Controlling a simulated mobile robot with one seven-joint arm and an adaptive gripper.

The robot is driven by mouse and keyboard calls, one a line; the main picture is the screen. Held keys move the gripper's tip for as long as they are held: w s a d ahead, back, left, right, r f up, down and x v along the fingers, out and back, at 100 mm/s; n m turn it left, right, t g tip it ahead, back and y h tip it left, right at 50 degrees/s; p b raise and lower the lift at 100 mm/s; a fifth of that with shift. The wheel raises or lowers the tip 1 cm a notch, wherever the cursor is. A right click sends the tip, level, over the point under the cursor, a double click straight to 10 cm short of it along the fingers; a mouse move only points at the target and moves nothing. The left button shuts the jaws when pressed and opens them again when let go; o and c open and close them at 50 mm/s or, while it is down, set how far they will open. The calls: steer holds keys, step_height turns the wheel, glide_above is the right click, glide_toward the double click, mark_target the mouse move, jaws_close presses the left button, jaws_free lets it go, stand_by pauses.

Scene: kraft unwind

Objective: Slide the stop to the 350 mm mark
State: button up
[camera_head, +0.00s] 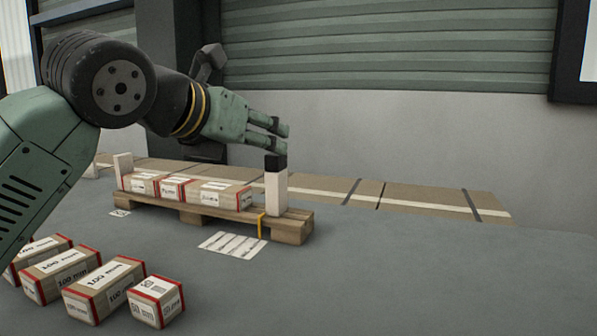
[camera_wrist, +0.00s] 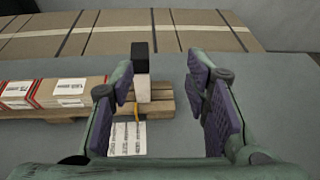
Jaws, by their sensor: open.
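The stop (camera_head: 276,190) is an upright white block with a black top at the right part of a small wooden pallet (camera_head: 297,222). Cardboard blocks with red edges (camera_head: 214,194) lie in a row on the pallet, between a white upright (camera_head: 124,168) at its left end and the stop. A yellow mark (camera_head: 261,222) shows on the pallet's front edge by the stop. My gripper (camera_head: 283,140) is open and empty, above and behind the stop's top. In the wrist view the stop (camera_wrist: 142,76) shows by the left finger; the space between the fingers is empty.
Several loose cardboard blocks (camera_head: 92,288), some labelled 100 mm and one 50 mm, lie at the front left. A white label sheet (camera_head: 232,244) lies before the pallet. Long cardboard boxes (camera_head: 420,198) line the wall behind. The grey surface at right is clear.

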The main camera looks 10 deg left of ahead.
mark_target(271, 155)
steer(key=shift+n+y, duration=0.3)
steer(key=shift+y, duration=0.4)
steer(key=x, duration=0.4)
steer(key=a+x, duration=0.1)
steer(key=x, duration=0.3)
steer(key=a+f+x, duration=0.1)
steer(key=x, duration=0.2)
steer(key=shift+w+f, duration=0.25)
steer(key=shift+w, duration=0.1)
steer(key=shift+c, duration=0.5)
jaws_close()
